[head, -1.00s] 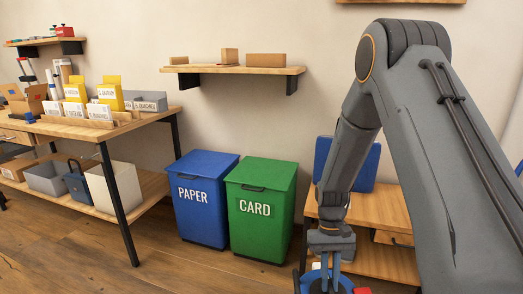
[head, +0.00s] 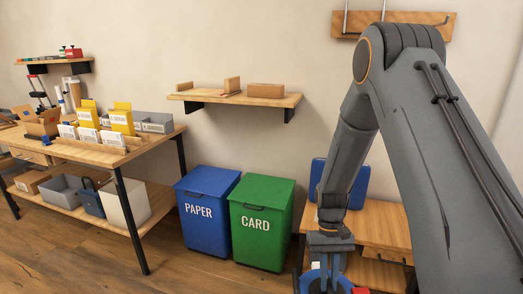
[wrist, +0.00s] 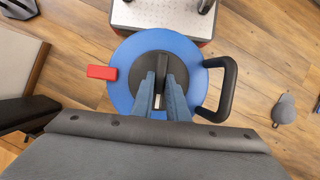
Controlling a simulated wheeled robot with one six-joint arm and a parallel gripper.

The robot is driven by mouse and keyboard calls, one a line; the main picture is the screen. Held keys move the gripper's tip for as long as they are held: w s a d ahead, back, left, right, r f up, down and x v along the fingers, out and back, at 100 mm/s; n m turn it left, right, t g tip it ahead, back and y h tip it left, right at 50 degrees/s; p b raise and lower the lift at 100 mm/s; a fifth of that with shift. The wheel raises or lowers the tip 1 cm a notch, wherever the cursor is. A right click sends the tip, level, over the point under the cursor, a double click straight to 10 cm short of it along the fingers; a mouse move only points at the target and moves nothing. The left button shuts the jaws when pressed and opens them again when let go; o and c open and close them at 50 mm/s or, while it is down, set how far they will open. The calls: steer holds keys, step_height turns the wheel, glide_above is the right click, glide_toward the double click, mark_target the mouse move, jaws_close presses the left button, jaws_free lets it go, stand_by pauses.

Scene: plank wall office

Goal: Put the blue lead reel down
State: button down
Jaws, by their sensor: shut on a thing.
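The blue lead reel (wrist: 126,62) is a round blue disc with a black side handle (wrist: 229,88) and a red block (wrist: 101,72) at its left edge in the wrist view. My gripper (wrist: 163,98) is shut on the dark bar at the reel's middle. In the head view my gripper (head: 330,270) points down at the bottom edge, with part of the blue reel (head: 311,283) below it. The reel's lower part is cut off there, and my wrist hides part of it in the wrist view.
A wooden bench (head: 385,228) with a blue panel behind it stands beyond my arm. The green CARD bin (head: 262,222) and blue PAPER bin (head: 206,209) stand left of it. A loaded table (head: 150,141) is at the left. Wooden floor (head: 195,275) lies clear before the bins.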

mark_target(330, 288)
steer(key=shift+s+r+p, duration=0.3)
steer(key=shift+r+p, duration=0.5)
steer(key=shift+r, duration=0.1)
steer(key=shift+s+r+p, duration=0.3)
steer(key=shift+r+p, duration=0.55)
steer(key=shift+s+r+p, duration=0.3)
steer(key=shift+r+p, duration=0.5)
steer(key=shift+r, duration=0.1)
steer(key=shift+s, duration=0.1)
